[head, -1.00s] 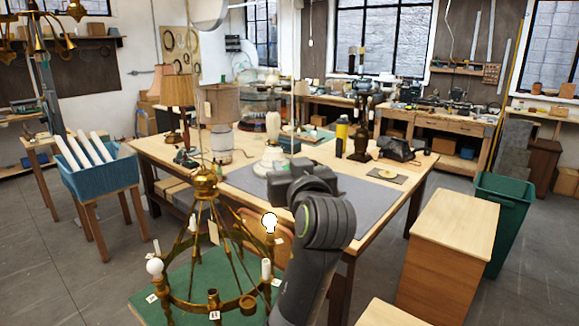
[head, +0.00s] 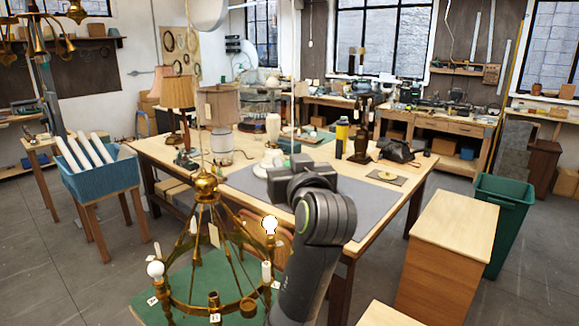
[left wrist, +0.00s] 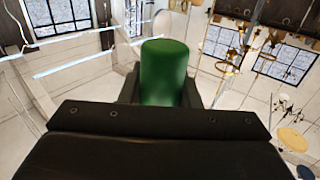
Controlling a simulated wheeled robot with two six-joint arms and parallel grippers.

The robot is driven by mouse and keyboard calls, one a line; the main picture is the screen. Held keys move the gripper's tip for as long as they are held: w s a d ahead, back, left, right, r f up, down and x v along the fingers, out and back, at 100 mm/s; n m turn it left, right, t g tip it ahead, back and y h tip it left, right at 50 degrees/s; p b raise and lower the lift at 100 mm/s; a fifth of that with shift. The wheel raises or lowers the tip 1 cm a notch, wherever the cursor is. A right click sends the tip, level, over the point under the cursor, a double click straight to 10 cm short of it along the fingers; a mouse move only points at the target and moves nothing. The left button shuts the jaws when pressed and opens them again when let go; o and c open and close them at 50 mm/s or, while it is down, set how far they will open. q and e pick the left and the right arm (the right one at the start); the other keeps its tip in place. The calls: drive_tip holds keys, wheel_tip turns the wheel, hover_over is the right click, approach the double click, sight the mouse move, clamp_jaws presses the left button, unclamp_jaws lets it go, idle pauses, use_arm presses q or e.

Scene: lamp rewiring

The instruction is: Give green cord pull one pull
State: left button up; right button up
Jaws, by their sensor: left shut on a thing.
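The green cord pull (left wrist: 164,72) is a smooth green cylinder, standing up between the dark fingers of my left gripper in the left wrist view. My left gripper (left wrist: 160,92) is shut on it. In the head view my left gripper (head: 296,160) is above the near edge of the big table, seen from behind. It mostly hides the pull there. A thin pale cord (head: 294,70) hangs down from above toward the gripper. My right gripper is not in view.
A brass chandelier (head: 207,187) with bulbs hangs close in front, left of my arm. A wooden cabinet (head: 450,225) and green bin (head: 500,215) stand right.

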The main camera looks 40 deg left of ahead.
use_arm(q)
drive_tip(key=o, duration=1)
drive_tip(key=shift+d, duration=0.1)
drive_tip(key=shift+s+d+f+b, duration=0.15)
drive_tip(key=shift+s+d+b, duration=0.05)
drive_tip(key=shift+s+b, duration=0.1)
drive_tip(key=b+v, duration=1.5)
drive_tip(key=v, duration=0.1)
drive_tip(key=shift+s+d+b, duration=0.15)
drive_tip(key=shift+d+b, duration=0.05)
drive_tip(key=shift+b, duration=0.2)
